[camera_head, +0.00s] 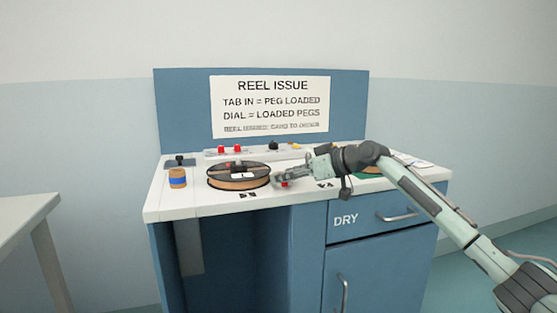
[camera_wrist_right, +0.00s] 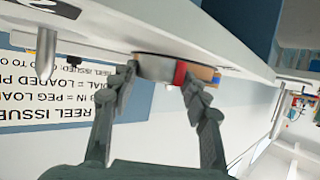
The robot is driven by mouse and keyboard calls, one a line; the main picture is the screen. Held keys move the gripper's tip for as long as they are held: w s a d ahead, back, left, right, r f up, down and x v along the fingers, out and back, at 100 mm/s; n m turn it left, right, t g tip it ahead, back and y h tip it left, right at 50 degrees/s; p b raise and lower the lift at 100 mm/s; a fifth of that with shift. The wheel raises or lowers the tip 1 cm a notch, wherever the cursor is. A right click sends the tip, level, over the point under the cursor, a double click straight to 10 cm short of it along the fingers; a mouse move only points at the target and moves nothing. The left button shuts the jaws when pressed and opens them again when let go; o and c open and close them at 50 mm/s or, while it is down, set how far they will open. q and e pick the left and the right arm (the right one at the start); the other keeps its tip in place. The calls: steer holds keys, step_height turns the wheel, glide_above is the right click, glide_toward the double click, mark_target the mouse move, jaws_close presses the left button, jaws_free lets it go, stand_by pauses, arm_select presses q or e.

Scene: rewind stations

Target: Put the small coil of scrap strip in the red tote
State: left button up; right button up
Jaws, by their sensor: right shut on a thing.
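My right gripper (camera_head: 283,181) is low over the counter, just right of a large black-and-tan reel (camera_head: 238,176). It is shut on a small red thing (camera_head: 284,184), mostly hidden by the fingers. Red also shows by one fingertip in the right wrist view (camera_wrist_right: 180,72). I cannot tell for certain whether this is the scrap coil. The fingers (camera_wrist_right: 158,80) stand apart there, with a tan-and-dark round edge beyond them. A small orange spool with a blue band (camera_head: 177,178) stands at the counter's left. I see no red tote. My left gripper is out of view.
The blue bench has a white counter (camera_head: 215,203) and a "REEL ISSUE" sign (camera_head: 270,106) behind. A rear ledge carries red and dark knobs (camera_head: 273,146). A green item (camera_head: 368,176) lies right of my gripper. A pale table (camera_head: 22,207) stands left, its visible top bare.

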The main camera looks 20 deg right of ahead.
steer(key=shift+f, duration=0.45)
steer(key=o, duration=1.2)
steer(key=shift+f, duration=0.1)
steer(key=shift+f, duration=0.1)
